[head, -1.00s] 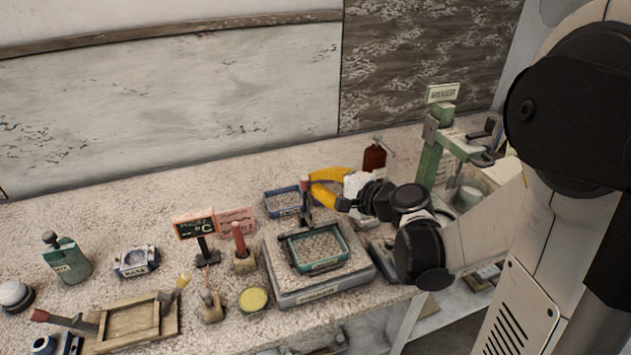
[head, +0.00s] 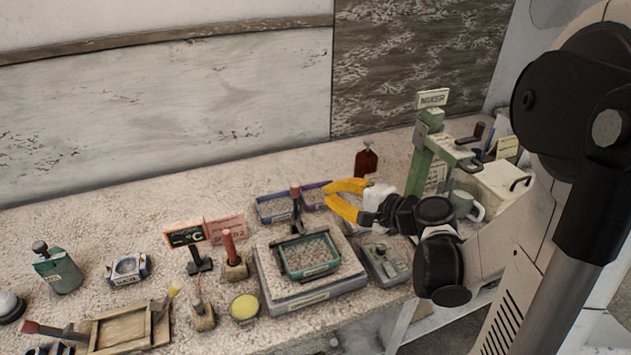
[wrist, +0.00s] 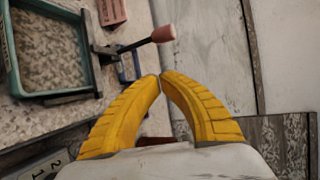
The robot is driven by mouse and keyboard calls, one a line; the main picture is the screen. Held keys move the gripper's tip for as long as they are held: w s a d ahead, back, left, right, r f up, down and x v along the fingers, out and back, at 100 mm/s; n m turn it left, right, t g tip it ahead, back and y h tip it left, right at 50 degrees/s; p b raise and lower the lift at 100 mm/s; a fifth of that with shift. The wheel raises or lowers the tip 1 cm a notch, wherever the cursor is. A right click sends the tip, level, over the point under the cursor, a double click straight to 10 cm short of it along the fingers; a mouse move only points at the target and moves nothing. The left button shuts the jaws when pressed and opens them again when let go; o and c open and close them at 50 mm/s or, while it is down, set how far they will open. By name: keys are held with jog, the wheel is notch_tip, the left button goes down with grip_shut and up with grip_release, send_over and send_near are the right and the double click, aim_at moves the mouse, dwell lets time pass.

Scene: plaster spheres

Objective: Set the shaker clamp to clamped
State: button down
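The shaker (head: 312,297) is a grey box with a teal-rimmed tray (head: 283,262) on top, on the bench. Its clamp lever (head: 296,208), a dark arm with a red knob, stands up at the tray's back edge. In the wrist view the knob (wrist: 163,34) lies just beyond my fingertips, with a gap between. The teal tray (wrist: 91,50) shows at the left there. My gripper (head: 327,191), with yellow fingers, is to the right of the lever. In the wrist view its fingertips (wrist: 160,76) meet with nothing between them.
A green mixer stand (head: 420,165) and a mug (head: 466,205) are right of my gripper. A brown bottle (head: 366,160) and blue trays (head: 277,208) stand behind. A small sign (head: 186,236) and a red-handled tool (head: 230,250) are left of the shaker.

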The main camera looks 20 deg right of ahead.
jog(key=shift+s+d, duration=0.25)
jog(key=shift+s, duration=0.3)
jog(key=shift+s+d, duration=0.25)
jog(key=shift+s, duration=0.25)
